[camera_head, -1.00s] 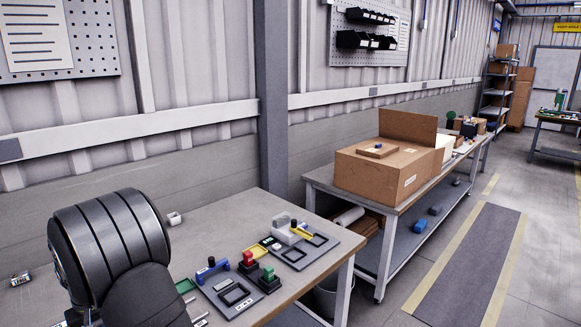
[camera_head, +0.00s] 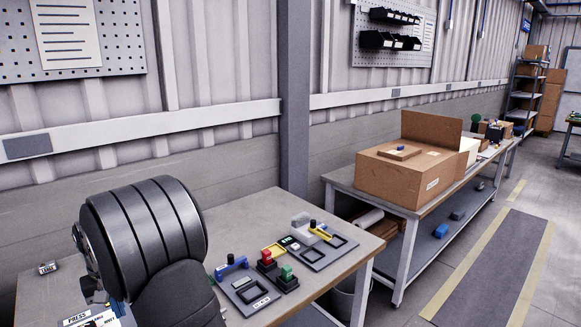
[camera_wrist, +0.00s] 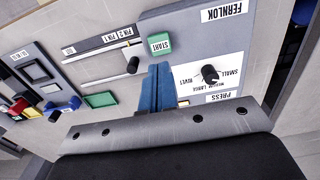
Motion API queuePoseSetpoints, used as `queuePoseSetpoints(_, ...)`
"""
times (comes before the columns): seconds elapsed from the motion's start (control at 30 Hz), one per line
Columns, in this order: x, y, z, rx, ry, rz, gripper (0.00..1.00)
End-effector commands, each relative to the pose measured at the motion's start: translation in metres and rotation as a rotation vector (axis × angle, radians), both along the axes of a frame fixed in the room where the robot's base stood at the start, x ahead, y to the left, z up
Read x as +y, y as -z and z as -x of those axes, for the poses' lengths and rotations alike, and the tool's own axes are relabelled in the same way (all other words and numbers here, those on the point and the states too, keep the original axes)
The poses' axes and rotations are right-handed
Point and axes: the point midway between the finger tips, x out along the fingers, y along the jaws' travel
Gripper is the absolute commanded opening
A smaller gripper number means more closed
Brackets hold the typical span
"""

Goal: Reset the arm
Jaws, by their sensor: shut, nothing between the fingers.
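My gripper (camera_wrist: 160,72) shows in the wrist view, its two blue fingers together with nothing between them. It is over a light panel with a green START button (camera_wrist: 159,43), a black knob (camera_wrist: 209,74) marked with small, medium and large rivet, and a FERNLOK label (camera_wrist: 225,12). Whether the fingertips touch the panel I cannot tell.
A blue-handled item (camera_head: 231,264) lies there. A second bench carries a cardboard box (camera_head: 405,180). The bench's back middle is clear.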

Motion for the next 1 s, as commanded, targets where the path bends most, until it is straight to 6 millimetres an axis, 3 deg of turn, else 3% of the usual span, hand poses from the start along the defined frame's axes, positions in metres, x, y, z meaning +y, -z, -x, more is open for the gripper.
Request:
queuePoseSetpoints(0.33,0.000,-0.004,0.000,-0.001,0.000,-0.001,0.00)
queuePoseSetpoints(0.7,0.000,-0.054,0.000,-0.003,0.000,-0.003,0.00)
queuePoseSetpoints(1.0,0.000,-0.061,0.000,-0.001,0.000,-0.001,0.00)
